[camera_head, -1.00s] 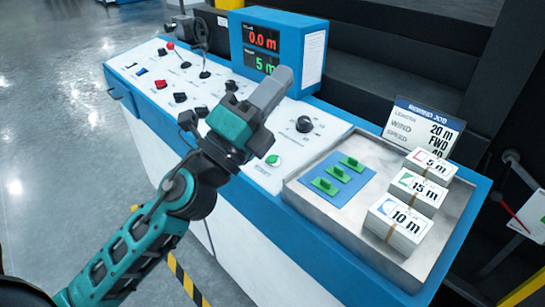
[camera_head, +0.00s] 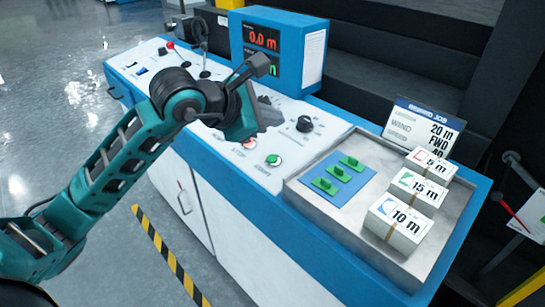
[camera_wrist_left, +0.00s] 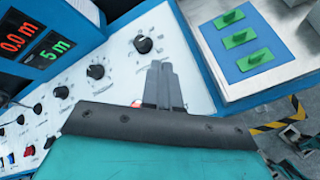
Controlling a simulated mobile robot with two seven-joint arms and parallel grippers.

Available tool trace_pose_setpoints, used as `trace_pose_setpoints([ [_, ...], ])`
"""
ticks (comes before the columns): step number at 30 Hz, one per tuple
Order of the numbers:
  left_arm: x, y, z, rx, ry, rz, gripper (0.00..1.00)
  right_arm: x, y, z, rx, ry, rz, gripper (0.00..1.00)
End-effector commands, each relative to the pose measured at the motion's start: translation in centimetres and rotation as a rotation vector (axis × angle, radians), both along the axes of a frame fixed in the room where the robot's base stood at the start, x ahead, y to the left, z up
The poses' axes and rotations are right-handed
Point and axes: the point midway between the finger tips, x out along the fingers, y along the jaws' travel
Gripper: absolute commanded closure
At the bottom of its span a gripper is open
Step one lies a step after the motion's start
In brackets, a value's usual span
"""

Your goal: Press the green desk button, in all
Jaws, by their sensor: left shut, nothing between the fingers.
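The green desk button (camera_head: 273,160) is a round button in a pale ring on the white sloping panel, left of the metal tray. In the wrist view I cannot see it; my gripper body and fingers cover that part of the panel. My left gripper (camera_head: 270,115) is over the panel, up and slightly left of the button, and apart from it. In the wrist view its two grey fingers (camera_wrist_left: 160,68) lie together, shut and empty, with a red spot just left of them. My right gripper is not in view.
A red button (camera_head: 249,144) sits just left of the green one. A black knob (camera_head: 305,124) is to its upper right. The tray (camera_head: 340,228) holds a blue plate (camera_head: 322,191) with green pieces and several labelled blocks (camera_head: 397,221). A display box (camera_head: 262,38) stands behind.

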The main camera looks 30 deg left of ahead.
Motion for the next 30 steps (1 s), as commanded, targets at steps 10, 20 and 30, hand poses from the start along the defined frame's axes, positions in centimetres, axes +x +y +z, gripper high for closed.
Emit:
trace_pose_setpoints([
  [10, 0.4, 2.3, 0.0, 0.100, 0.014, 0.063, 1.00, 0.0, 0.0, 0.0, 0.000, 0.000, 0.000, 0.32],
  [20, 0.4, 2.2, -0.5, 0.096, 0.014, 0.062, 1.00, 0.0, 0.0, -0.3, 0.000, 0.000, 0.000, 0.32],
  [30, 0.9, 2.0, -4.0, 0.093, 0.017, 0.061, 1.00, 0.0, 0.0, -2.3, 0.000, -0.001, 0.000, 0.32],
])
